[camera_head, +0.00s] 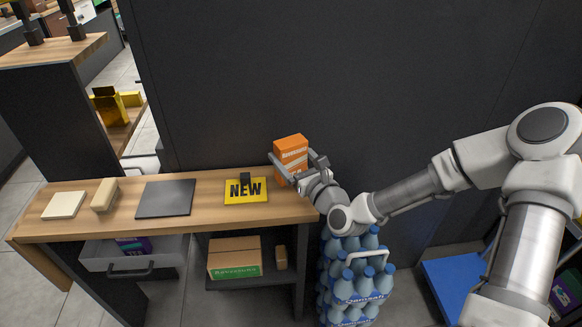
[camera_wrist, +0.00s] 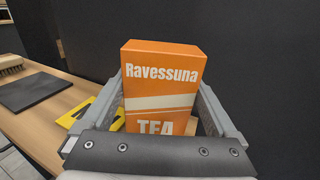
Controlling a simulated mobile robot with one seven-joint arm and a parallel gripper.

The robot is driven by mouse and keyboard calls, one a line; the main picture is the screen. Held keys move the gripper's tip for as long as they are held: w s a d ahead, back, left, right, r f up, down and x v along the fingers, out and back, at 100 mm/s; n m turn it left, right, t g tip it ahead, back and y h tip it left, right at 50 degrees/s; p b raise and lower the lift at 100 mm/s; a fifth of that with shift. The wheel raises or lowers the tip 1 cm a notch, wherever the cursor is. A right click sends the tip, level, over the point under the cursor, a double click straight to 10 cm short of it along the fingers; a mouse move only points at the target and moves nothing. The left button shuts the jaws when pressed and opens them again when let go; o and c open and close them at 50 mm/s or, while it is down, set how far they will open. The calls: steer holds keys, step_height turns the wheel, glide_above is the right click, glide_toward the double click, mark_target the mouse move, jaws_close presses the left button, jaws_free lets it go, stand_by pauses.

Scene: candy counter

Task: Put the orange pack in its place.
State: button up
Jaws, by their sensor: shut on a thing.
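The orange pack (camera_head: 291,155) is a box of tea with white lettering and stripes. My gripper (camera_head: 297,172) is shut on it near the right end of the wooden counter (camera_head: 112,226). In the wrist view the orange pack (camera_wrist: 163,85) stands upright between the two fingers of my gripper (camera_wrist: 170,112), its "Ravessuna TEA" face toward the camera. Its lower end is hidden by the gripper, so I cannot tell whether it touches the counter. A yellow "NEW" card (camera_head: 246,191) with a small black piece on it lies just left of the pack.
On the counter lie a dark square mat (camera_head: 165,199), a wooden brush (camera_head: 104,195) and a cream block (camera_head: 64,205). Below are an open drawer (camera_head: 135,262) and a shelf with a cardboard box (camera_head: 234,258). Blue bottles (camera_head: 358,288) stand beneath my arm. A dark wall (camera_head: 350,80) rises behind.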

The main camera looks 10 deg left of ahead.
mark_target(295, 170)
steer(key=shift+f+b, duration=0.4)
steer(key=shift+f, duration=1.2)
steer(key=shift+f, duration=0.1)
steer(key=shift+f, duration=0.15)
steer(key=o, duration=1.3)
steer(key=shift+r, duration=0.2)
